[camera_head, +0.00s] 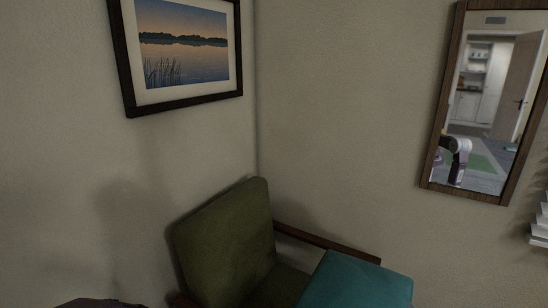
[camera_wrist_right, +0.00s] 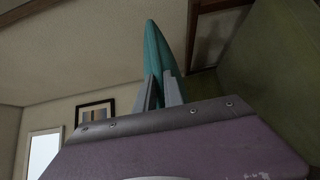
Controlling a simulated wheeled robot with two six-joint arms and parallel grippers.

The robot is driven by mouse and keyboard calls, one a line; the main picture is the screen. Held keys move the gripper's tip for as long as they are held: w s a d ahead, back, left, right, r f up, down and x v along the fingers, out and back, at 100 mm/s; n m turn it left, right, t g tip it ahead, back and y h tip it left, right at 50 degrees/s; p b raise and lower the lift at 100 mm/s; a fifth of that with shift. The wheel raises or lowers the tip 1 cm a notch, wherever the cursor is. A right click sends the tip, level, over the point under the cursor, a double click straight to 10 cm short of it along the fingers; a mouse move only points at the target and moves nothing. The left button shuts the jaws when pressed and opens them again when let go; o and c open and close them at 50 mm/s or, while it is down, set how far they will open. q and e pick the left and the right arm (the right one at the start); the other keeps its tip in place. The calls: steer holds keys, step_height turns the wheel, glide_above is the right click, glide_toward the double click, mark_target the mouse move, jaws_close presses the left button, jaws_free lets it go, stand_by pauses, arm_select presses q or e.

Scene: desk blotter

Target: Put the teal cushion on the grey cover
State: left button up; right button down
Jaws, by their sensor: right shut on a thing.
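The teal cushion (camera_head: 357,283) shows at the bottom of the head view, in front of the armchair's right armrest; its lower part is cut off by the frame. In the right wrist view the teal cushion (camera_wrist_right: 155,45) is seen edge-on as a narrow upright shape. My right gripper (camera_wrist_right: 158,88) is shut on the cushion's near edge, with one finger on each side. My right gripper does not show in the head view. My left gripper is not in view. I see no grey cover in either view.
An olive green armchair (camera_head: 224,240) with wooden armrests (camera_head: 318,240) stands in the room corner, close to the cushion. A framed lake picture (camera_head: 183,48) and a mirror (camera_head: 484,100) hang on the walls. A white stacked thing (camera_head: 540,225) is at the right edge.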

steer(key=s+a+r+y+p, duration=0.1)
steer(key=a+r+p, duration=0.1)
steer(key=a+p, duration=0.1)
steer(key=s+a+r+n+y+p, duration=0.1)
steer(key=a+r+p, duration=0.2)
steer(key=a+p, duration=0.1)
steer(key=s+a+r+g+y+p, duration=0.1)
steer(key=a+r+p, duration=0.1)
steer(key=a, duration=0.3)
steer(key=shift+s+a+r+n+p, duration=0.15)
steer(key=shift+s+a+n+p, duration=0.25)
steer(key=shift+p, duration=0.25)
steer(key=shift+n+g+y, duration=0.3)
steer(key=shift+n+y, duration=0.3)
steer(key=shift+y, duration=0.1)
steer(key=s+a+r+p, duration=0.1)
steer(key=a, duration=0.1)
steer(key=s+a+r, duration=0.1)
steer(key=a, duration=0.1)
steer(key=s+a+r+p, duration=0.1)
steer(key=a, duration=0.1)
steer(key=shift+s+a+r+p, duration=0.15)
steer(key=shift+s+a+p, duration=0.05)
steer(key=shift+s+p, duration=0.15)
steer(key=shift+s+a+r+y+b, duration=0.3)
steer(key=shift+s+a+r, duration=0.55)
steer(key=shift+a, duration=0.25)
